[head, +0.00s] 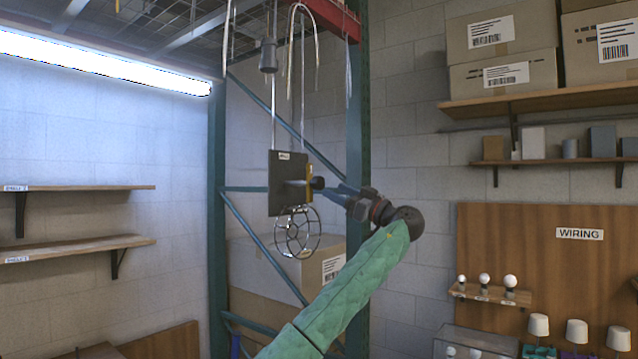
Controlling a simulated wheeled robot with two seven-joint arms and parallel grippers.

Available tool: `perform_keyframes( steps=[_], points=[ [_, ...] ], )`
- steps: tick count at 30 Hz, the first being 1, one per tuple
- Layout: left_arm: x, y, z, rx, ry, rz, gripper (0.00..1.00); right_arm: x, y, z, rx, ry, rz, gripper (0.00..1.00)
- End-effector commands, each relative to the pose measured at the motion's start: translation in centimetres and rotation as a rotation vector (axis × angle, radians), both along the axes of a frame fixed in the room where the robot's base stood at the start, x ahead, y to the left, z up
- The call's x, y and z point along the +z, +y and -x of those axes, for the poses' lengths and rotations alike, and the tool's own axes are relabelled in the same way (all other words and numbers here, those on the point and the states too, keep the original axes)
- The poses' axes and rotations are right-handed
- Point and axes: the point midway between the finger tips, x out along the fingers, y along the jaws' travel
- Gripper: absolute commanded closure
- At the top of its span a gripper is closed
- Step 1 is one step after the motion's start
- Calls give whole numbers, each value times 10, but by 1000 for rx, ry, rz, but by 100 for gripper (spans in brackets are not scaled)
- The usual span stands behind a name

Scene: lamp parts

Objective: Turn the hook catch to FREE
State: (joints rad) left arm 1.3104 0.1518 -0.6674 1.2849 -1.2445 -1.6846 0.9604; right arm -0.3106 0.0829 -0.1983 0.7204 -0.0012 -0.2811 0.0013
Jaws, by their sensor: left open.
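A dark square plate (283,184) with a small white label hangs from a thin line in the middle of the head view. A yellow-edged part (308,183) shows at its right side. The hook catch and its setting are too small to make out. My left gripper (320,184) is open at the plate's right side, close to the yellow-edged part. I cannot tell whether it touches. A round wire cage (297,232) hangs just below the plate. My right gripper is not in view.
A teal rack post (358,110) stands behind the plate, with cartons (265,275) lower down. Hanging cords (291,50) and a grey fitting (267,55) are above. Shelves (80,245) are at the left. A WIRING board (580,260) with lamps is at the right.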

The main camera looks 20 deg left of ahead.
Motion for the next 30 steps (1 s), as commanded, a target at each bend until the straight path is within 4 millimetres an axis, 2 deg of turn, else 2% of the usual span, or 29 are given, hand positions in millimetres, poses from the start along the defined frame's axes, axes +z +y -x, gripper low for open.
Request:
perform_keyframes(
  steps=[7, 13, 18, 30],
  points=[
    [13, 21, -5, 2, 1, -1, 43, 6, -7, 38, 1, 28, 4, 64],
    [24, 46, -12, 3, 2, -1, 43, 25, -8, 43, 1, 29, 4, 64],
    [28, 59, -16, 2, 1, -1, 43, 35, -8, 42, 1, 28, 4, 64],
    [28, 66, -18, 1, 2, 0, 43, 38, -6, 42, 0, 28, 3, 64]
  ],
)
